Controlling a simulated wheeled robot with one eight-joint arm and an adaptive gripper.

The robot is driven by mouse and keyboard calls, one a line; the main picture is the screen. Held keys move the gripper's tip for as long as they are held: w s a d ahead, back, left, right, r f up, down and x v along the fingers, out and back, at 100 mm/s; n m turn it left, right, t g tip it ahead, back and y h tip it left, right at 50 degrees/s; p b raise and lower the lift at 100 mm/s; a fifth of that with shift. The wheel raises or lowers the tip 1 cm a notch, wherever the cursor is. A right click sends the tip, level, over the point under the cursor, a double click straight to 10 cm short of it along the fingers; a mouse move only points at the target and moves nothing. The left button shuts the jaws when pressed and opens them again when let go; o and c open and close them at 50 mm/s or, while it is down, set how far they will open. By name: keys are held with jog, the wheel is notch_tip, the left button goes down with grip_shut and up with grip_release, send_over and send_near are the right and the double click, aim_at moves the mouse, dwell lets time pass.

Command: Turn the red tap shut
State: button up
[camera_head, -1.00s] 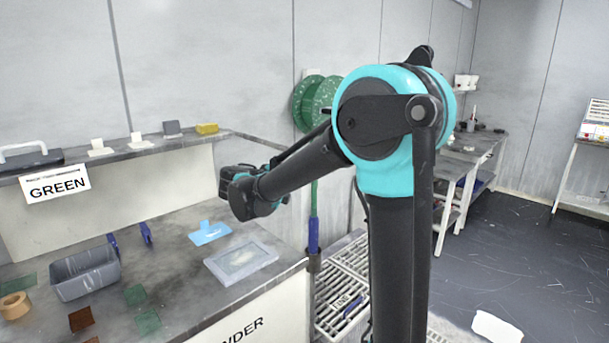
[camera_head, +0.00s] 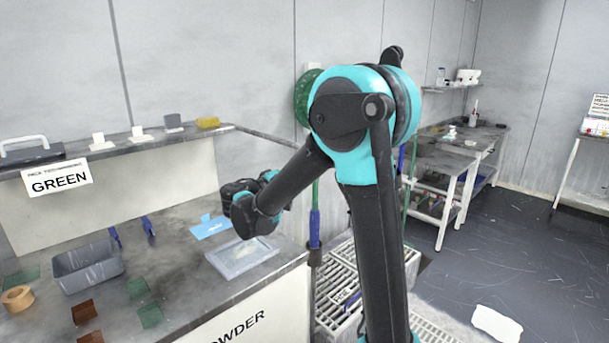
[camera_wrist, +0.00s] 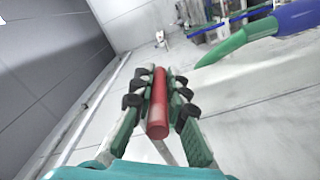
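The red tap's handle (camera_wrist: 157,105) shows in the wrist view as a red rod, its rounded near end toward the camera. My gripper (camera_wrist: 160,72) has its green-and-black fingers closed in on both sides of the rod, which lies lengthwise between them. The fingertips look in contact with it, though any small gap is hard to see. The tap's body and its mount are hidden. In the head view neither the tap nor the fingers show; my arm hides that area, right of the bench.
A green hose end with a blue sleeve (camera_wrist: 295,17) is close right of the fingers in the wrist view. In the head view, a blue-sleeved upright (camera_head: 314,228) stands at the bench's right end beside a floor grating (camera_head: 335,275). The bench holds a grey bin (camera_head: 88,268) and a pale tray (camera_head: 241,257).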

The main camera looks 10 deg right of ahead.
jog(key=o, duration=0.4)
jog(key=v, duration=1.2)
jog(key=shift+d, duration=0.15)
